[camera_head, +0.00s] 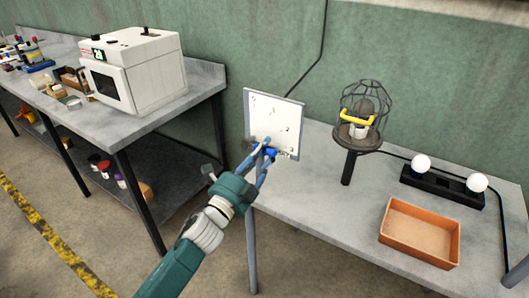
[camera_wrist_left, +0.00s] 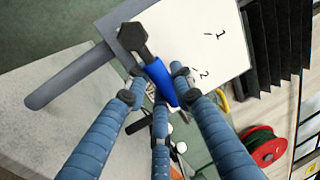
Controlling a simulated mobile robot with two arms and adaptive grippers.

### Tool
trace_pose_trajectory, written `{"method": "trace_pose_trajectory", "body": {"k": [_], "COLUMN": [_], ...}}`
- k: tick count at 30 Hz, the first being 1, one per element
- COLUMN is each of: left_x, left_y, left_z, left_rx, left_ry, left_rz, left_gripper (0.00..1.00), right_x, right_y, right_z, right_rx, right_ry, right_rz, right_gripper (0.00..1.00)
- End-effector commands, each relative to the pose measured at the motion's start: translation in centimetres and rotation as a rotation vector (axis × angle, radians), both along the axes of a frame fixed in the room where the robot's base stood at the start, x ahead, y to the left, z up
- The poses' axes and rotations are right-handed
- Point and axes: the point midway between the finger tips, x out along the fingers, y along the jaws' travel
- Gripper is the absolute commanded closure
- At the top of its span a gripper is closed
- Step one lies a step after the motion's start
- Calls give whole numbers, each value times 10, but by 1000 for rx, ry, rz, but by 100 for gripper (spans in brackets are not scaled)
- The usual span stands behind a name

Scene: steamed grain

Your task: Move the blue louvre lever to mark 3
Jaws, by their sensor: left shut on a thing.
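The white panel (camera_head: 272,118) with dark marks stands upright at the left end of the right table. The blue louvre lever (camera_head: 271,152) is low on its face. My left gripper (camera_head: 264,149) is at the lever, shut on it. In the left wrist view the blue lever (camera_wrist_left: 160,82) runs from a dark pivot (camera_wrist_left: 138,38) down between my left gripper's fingers (camera_wrist_left: 158,92). On the panel (camera_wrist_left: 185,35) there, marks 1 and 2 are readable, and the lever lies to the left of mark 2. I cannot make out mark 3. My right gripper is in neither view.
A caged lamp (camera_head: 360,118) with a yellow handle stands right of the panel. An orange tray (camera_head: 420,232) and a black base with two white bulbs (camera_head: 440,186) are farther right. The white oven (camera_head: 133,72) is on the left table. The right table's front middle is clear.

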Motion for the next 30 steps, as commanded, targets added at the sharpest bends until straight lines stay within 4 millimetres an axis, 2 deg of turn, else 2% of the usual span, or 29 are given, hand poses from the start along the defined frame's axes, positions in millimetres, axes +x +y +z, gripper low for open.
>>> {"method": "trace_pose_trajectory", "body": {"k": [19,20,22,23,30], "left_x": [0,0,0,0,0], "left_y": [0,0,1,1,1], "left_z": [-5,-5,-5,-5,-4], "left_rx": [50,50,50,49,44], "left_ry": [-31,-31,-31,-32,-31], "left_rz": [1,1,1,1,1], "left_gripper": [100,74,60,57,57], "right_x": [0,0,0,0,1], "right_y": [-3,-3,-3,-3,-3], "right_z": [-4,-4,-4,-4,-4], "right_rx": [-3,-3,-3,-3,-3], "right_ry": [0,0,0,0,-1], "right_rz": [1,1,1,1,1], "right_gripper": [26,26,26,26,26]}}
